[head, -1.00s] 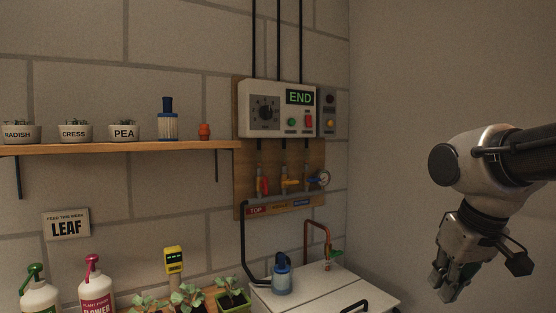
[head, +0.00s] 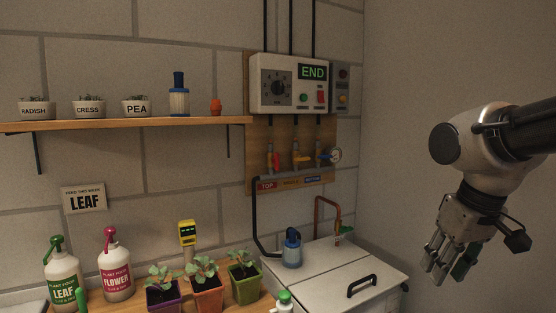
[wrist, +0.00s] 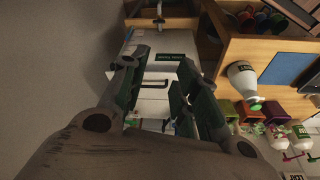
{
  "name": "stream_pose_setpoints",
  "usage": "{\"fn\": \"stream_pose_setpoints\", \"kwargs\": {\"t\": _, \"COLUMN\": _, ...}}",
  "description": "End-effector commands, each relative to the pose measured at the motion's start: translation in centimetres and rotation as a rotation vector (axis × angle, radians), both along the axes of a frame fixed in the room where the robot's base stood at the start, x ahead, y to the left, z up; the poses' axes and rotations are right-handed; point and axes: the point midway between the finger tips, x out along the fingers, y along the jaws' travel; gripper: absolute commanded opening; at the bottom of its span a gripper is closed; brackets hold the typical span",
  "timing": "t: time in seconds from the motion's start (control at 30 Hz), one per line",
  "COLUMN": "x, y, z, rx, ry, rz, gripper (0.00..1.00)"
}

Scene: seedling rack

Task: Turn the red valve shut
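The red valve (head: 276,160) is the leftmost of three valves on a wooden panel (head: 252,150) on the wall. Its red handle looks roughly upright, above the red TOP label (head: 267,185). My gripper (head: 440,268) hangs at the right of the head view, pointing down, well apart from the valve. In the wrist view its fingers (wrist: 155,92) are spread with nothing between them. The red valve is not visible in the wrist view.
A control box (head: 289,84) reading END is above the valves. Below stands a white lidded tank (head: 335,268) with a black handle and a blue pump (head: 291,250). A shelf (head: 130,124) with pots is at left. Bottles and potted seedlings (head: 206,283) stand on the bench. Space before the right wall is clear.

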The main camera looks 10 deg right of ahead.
Motion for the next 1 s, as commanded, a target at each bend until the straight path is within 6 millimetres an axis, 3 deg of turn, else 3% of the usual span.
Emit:
{"fn": "stream_pose_setpoints", "kwargs": {"t": 0.07, "x": 1.2, "y": 1.1, "z": -1.3, "rx": -0.006, "ry": 0.077, "rz": 0.049, "gripper": 0.31}}
{"fn": "stream_pose_setpoints", "kwargs": {"t": 0.17, "x": 4.7, "y": 3.2, "z": -2.6, "rx": -0.014, "ry": 0.112, "rz": 0.116, "gripper": 0.31}}
{"fn": "stream_pose_setpoints", "kwargs": {"t": 0.27, "x": 10.5, "y": 6.2, "z": -3.8, "rx": -0.006, "ry": 0.04, "rz": 0.18, "gripper": 0.31}}
{"fn": "stream_pose_setpoints", "kwargs": {"t": 0.47, "x": 24.4, "y": 14.8, "z": -4.6, "rx": 0.059, "ry": -0.291, "rz": 0.287, "gripper": 0.31}}
{"fn": "stream_pose_setpoints", "kwargs": {"t": 0.57, "x": 30.4, "y": 18.7, "z": -3.0, "rx": 0.111, "ry": -0.505, "rz": 0.315, "gripper": 0.31}}
{"fn": "stream_pose_setpoints", "kwargs": {"t": 0.7, "x": 36.4, "y": 21.9, "z": 2.4, "rx": 0.186, "ry": -0.822, "rz": 0.314, "gripper": 0.31}}
{"fn": "stream_pose_setpoints", "kwargs": {"t": 0.83, "x": 38.5, "y": 22.7, "z": 8.9, "rx": 0.244, "ry": -1.075, "rz": 0.298, "gripper": 0.31}}
{"fn": "stream_pose_setpoints", "kwargs": {"t": 0.9, "x": 38.8, "y": 22.8, "z": 11.0, "rx": 0.263, "ry": -1.159, "rz": 0.292, "gripper": 0.31}}
{"fn": "stream_pose_setpoints", "kwargs": {"t": 1.0, "x": 38.9, "y": 22.8, "z": 12.5, "rx": 0.277, "ry": -1.223, "rz": 0.288, "gripper": 0.31}}
